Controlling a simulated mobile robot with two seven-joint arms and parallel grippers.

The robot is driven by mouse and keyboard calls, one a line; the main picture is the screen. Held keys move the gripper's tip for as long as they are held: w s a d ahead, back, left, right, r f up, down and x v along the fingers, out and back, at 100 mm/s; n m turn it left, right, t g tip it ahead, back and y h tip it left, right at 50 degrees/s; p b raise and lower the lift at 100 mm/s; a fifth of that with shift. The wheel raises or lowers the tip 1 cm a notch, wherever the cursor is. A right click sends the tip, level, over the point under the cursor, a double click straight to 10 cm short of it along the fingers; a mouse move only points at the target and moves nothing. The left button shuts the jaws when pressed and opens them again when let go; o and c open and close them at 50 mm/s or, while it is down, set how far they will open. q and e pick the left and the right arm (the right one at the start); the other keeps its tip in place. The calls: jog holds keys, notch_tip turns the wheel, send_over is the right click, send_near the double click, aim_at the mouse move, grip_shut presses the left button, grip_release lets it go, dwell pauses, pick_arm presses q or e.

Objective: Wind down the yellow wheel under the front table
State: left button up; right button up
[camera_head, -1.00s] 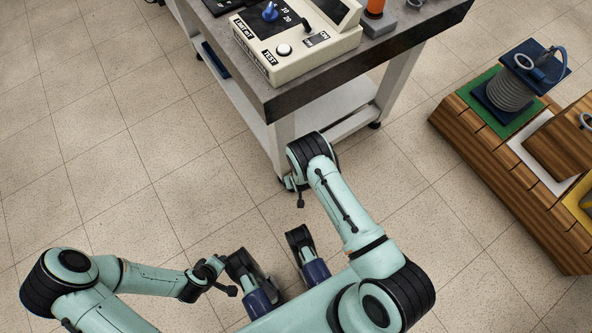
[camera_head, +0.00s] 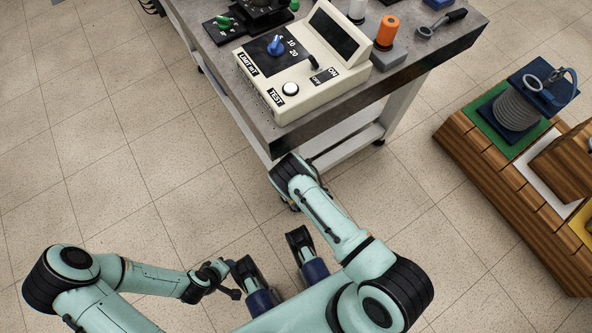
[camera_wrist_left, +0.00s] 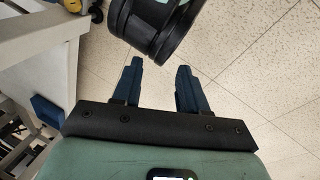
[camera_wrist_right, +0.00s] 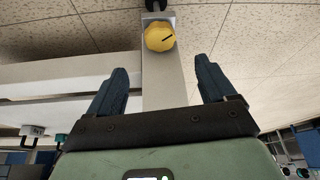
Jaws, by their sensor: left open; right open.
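The yellow wheel (camera_wrist_right: 160,37) shows in the right wrist view, with a dark mark on its face, on a white table leg (camera_wrist_right: 163,82) near a black caster (camera_wrist_right: 155,5). It lies ahead of my right gripper (camera_wrist_right: 160,68), near the middle between its fingertips. That gripper is open and empty, with the wheel beyond its fingers. In the head view my right arm reaches to the near corner of the front table (camera_head: 440,47), and its fingers and the wheel are hidden. My left gripper (camera_wrist_left: 158,66) is open and empty, away from the table in the head view.
A cream test box (camera_head: 300,75) with a blue knob stands on the table, beside an orange object (camera_head: 386,32) on a grey block. A wooden stand (camera_head: 480,165) with a grey coil (camera_head: 517,108) is at right. Tiled floor at left is clear.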

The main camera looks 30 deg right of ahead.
jog(key=b+x, duration=0.2)
jog(key=x, duration=0.4)
jog(key=shift+f, duration=0.3)
jog(key=b+x, duration=0.1)
jog(key=x, duration=0.1)
jog(key=shift+w+a+f+b, duration=0.1)
jog(key=shift+f+b, duration=0.25)
jog(key=shift+w+f, duration=0.2)
jog(key=shift+f, duration=0.15)
jog(key=shift+w+f+b, duration=0.25)
jog(key=shift+f+b, duration=0.15)
jog(key=shift+f, duration=0.05)
pick_arm(q)
jog(key=w+a+f, duration=0.1)
jog(key=a+f, duration=0.2)
jog(key=f, duration=0.3)
jog(key=shift+w+f+n+y, duration=0.25)
jog(key=shift+f+n+y, duration=0.05)
jog(key=shift+f+y, duration=0.1)
jog(key=shift+a, duration=0.1)
